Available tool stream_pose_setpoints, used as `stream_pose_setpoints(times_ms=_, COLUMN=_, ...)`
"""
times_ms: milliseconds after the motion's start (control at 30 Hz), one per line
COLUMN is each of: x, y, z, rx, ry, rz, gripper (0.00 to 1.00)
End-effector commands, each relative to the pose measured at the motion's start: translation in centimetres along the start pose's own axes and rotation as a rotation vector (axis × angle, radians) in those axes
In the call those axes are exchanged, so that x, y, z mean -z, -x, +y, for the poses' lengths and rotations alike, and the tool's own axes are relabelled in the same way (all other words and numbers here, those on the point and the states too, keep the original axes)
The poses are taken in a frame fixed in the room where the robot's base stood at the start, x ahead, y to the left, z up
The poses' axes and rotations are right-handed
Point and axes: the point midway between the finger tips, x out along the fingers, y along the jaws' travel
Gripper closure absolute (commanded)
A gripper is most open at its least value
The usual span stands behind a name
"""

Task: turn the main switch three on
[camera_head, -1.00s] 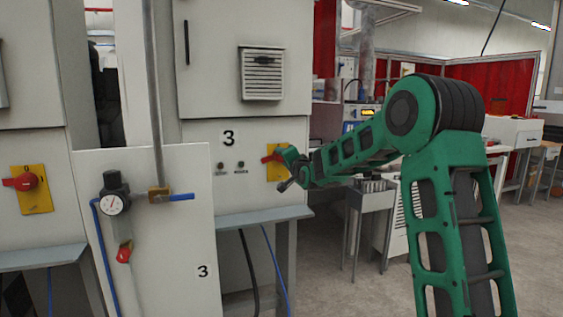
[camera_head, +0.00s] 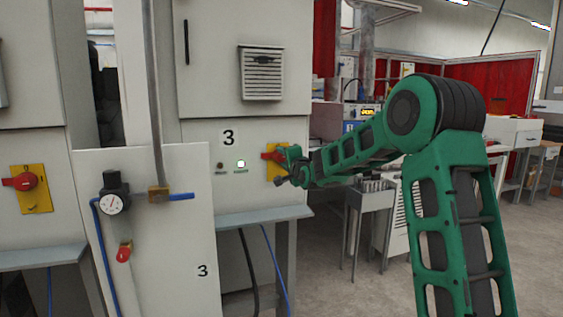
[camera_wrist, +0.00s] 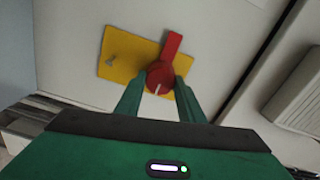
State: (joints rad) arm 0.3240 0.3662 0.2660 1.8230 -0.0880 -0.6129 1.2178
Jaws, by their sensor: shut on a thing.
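Main switch three is a red rotary handle (camera_wrist: 171,47) on a yellow plate (camera_wrist: 118,53), mounted on the cabinet face. In the head view the red handle (camera_head: 268,156) shows just left of my gripper, below and right of the black number 3. My gripper (camera_wrist: 159,84) is shut on the handle's hub, one green finger on each side, in the wrist view. In the head view my gripper (camera_head: 284,162) partly hides the switch and its plate. A small indicator lamp (camera_head: 241,163) left of the switch is lit whitish green.
Another red switch on a yellow plate (camera_head: 42,204) is on the cabinet at the far left. A white panel (camera_head: 168,249) with a gauge (camera_head: 112,204) and blue pipes stands in front. A grey ledge (camera_head: 262,215) runs below the switch.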

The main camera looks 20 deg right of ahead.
Motion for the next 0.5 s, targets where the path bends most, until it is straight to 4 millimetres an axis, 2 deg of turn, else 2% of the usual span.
stream_pose_setpoints(times_ms=67, x=0.17, y=0.06, z=0.61, rx=-0.011, ry=0.0, rz=0.002, gripper=0.87)
stream_pose_setpoints(times_ms=100, x=0.18, y=0.06, z=0.61, rx=-0.011, ry=0.0, rz=0.002, gripper=0.55)
stream_pose_setpoints(times_ms=133, x=0.19, y=0.06, z=0.59, rx=-0.011, ry=0.0, rz=0.002, gripper=0.48)
stream_pose_setpoints(times_ms=500, x=0.09, y=0.33, z=0.21, rx=-0.004, ry=0.001, rz=0.001, gripper=0.46)
